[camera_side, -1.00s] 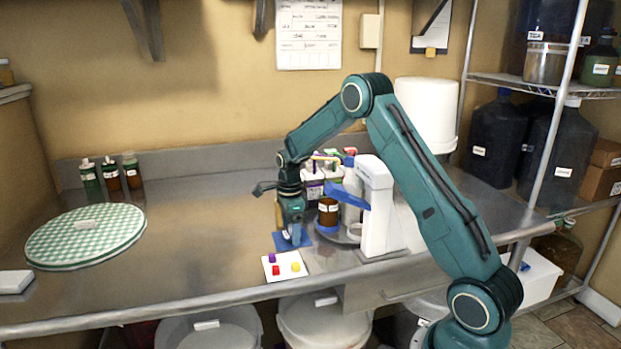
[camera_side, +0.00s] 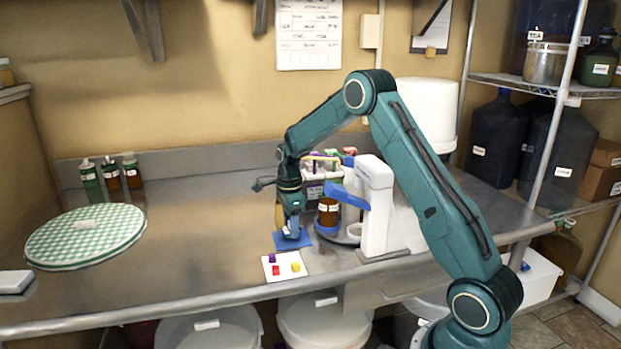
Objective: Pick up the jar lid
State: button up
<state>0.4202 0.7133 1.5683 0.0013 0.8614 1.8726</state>
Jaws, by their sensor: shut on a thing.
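My gripper (camera_side: 291,231) is in the middle of the counter, pointing down just above a small blue mat (camera_side: 304,242). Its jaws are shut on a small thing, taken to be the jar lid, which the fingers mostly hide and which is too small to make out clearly. An open-looking amber jar (camera_side: 328,216) with a white label stands just right of the gripper, upright on a blue base.
A white device (camera_side: 374,210) with a blue arm stands right of the jar. A white card (camera_side: 284,266) with purple, red and yellow pieces lies in front of the mat. A green checked round cloth (camera_side: 88,236) lies at left; the counter between is clear.

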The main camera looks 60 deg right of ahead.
notch_tip(320, 180, up, 19)
jog(key=shift+f, duration=0.2)
dwell(0.3)
dwell(0.4)
jog(key=s+d+f, duration=0.2)
jog(key=s+d, duration=0.5)
jog(key=d, duration=0.2)
jog(key=shift+d+f, duration=0.1)
jog(key=shift+f, duration=0.05)
jog(key=shift+f, duration=2.45)
jog(key=shift+f, duration=0.5)
dwell(2.3)
